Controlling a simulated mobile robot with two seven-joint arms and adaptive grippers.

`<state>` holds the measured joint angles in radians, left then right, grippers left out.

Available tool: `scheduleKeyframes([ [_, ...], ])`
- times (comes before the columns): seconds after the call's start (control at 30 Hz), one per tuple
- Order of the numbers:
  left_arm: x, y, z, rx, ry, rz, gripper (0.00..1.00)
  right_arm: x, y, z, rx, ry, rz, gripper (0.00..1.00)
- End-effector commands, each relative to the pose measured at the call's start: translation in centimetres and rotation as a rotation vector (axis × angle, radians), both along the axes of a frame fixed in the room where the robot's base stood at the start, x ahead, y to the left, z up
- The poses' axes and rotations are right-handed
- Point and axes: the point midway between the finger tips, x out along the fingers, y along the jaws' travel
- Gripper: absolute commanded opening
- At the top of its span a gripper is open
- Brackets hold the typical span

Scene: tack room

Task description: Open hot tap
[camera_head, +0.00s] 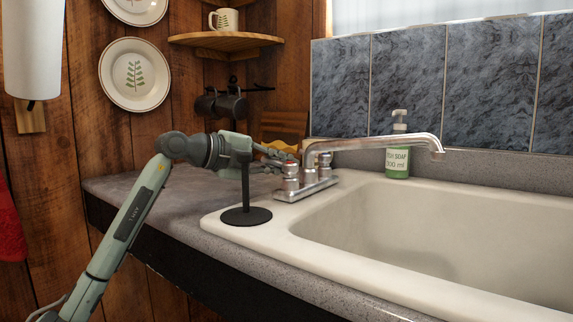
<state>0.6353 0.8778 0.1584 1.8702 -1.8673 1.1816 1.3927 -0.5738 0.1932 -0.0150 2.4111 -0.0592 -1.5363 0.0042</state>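The chrome tap (370,144) stands on the sink's back left rim, its long spout reaching right over the basin. Its near handle (291,183) has a red mark on top, the hot side. The far handle is partly hidden behind the spout base. My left gripper (281,163) comes in from the left with its fingers pointing right, at the red-marked handle. The fingers are small and overlap the handle in the view, so I cannot tell whether they touch it or how far they are apart. My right gripper is not in view.
A dark stand with a round base (246,216) stands on the sink's left rim, just below my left gripper. A green soap bottle (397,162) stands behind the basin. The white sink (330,252) is empty.

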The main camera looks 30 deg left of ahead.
Motion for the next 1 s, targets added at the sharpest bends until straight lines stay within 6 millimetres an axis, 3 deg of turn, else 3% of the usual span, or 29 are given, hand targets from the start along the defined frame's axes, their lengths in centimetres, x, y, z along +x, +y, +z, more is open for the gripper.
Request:
scheduleKeyframes([
  [0.43,-0.4,0.4,0.0,0.001,-0.002,0.097,0.00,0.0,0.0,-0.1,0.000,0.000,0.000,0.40],
  [0.53,-0.4,0.4,0.0,0.001,-0.002,0.097,0.17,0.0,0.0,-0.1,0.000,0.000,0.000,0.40],
  [0.87,-0.5,0.4,0.0,0.001,-0.002,0.097,0.18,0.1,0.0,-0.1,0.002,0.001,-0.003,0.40],
  [1.0,-1.8,0.9,0.3,0.001,-0.002,0.097,0.18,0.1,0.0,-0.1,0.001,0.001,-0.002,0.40],
])
